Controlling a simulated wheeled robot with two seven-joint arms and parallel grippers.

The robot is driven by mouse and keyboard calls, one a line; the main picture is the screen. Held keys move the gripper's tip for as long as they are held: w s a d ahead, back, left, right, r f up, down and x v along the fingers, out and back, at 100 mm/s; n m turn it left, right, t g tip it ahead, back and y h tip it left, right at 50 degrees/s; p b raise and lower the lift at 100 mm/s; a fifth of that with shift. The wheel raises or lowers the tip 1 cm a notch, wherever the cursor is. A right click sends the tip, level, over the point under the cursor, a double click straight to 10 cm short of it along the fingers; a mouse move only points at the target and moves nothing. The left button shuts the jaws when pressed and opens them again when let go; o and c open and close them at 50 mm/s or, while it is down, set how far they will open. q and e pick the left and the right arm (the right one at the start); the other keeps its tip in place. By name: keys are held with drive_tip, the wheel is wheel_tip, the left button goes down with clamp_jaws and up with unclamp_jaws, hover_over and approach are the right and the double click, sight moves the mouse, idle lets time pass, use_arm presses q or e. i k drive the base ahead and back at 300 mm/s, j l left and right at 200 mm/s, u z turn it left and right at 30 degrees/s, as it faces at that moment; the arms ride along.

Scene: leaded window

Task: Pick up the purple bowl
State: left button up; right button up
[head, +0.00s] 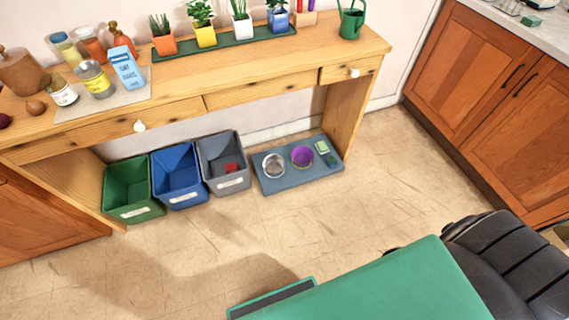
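The purple bowl (302,156) sits upright on a blue-grey mat (297,183) on the floor, beneath the right part of the wooden table. A silver metal bowl (273,166) stands just left of it on the same mat. A light green item (322,147) and a smaller dark green item (331,160) lie to its right. The purple bowl's inside is visible from above and nothing covers it. Neither of my grippers shows in the head view.
Green (127,183), blue (165,186) and grey (226,183) bins stand left of the mat. The wooden table (300,53) overhangs, its right side panel (352,115) beside the mat. The floor in front is clear. A green surface (390,290) and black ridged object (510,260) fill the lower right.

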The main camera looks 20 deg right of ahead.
sight(301, 155)
drive_tip(key=i+l, duration=0.1)
drive_tip(key=l, duration=0.3)
drive_tip(key=i+l, duration=0.15)
drive_tip(key=l, duration=0.25)
drive_tip(key=i+l, duration=0.1)
drive_tip(key=l, duration=0.25)
drive_tip(key=u, duration=0.05)
